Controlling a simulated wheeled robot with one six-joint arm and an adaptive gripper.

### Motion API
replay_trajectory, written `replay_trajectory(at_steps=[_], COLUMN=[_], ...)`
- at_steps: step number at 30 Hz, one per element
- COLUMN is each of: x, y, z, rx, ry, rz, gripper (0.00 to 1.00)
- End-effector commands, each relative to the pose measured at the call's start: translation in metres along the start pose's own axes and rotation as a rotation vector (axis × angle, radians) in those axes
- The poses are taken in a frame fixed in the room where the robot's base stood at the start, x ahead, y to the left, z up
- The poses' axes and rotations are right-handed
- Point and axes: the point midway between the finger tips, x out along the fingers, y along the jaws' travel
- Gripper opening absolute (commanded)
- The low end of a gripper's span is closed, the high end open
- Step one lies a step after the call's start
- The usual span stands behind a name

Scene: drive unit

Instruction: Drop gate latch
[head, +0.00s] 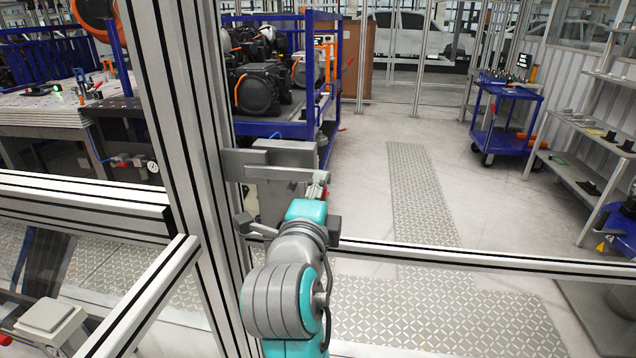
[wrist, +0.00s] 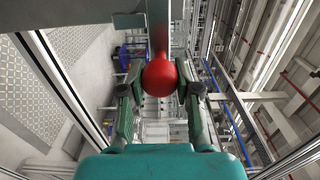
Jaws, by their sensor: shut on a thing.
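The grey gate latch (head: 283,154) is mounted on the aluminium gate post in the head view, with a flat horizontal bar (head: 262,172) across it. Its red knob (head: 316,191) shows just beyond my wrist. In the wrist view the round red knob (wrist: 159,74) sits at the end of a grey lever (wrist: 158,30). My gripper (wrist: 159,88) is shut on the knob, one finger on each side. In the head view my arm hides the fingers and the lower part of the latch.
The gate post (head: 190,130) stands close to the left of my arm. A horizontal rail (head: 450,258) crosses to the right. Behind it are a blue rack with black drive units (head: 262,88), a blue cart (head: 505,115) and shelves. The floor between them is clear.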

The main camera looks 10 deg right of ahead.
Motion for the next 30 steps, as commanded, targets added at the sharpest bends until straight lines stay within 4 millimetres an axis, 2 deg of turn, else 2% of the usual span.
replay_trajectory(at_steps=[15, 16, 19, 30], x=[0.0001, 0.0001, 0.0001, -0.0034], y=[0.0047, 0.0049, 0.0048, 0.0032], z=[0.0008, 0.0008, 0.0008, 0.0007], rx=[0.020, 0.020, 0.020, 0.020], ry=[-0.001, -0.001, -0.001, -0.001], rz=[0.004, 0.004, 0.005, 0.001], gripper=[0.00, 0.35, 0.59, 0.59])
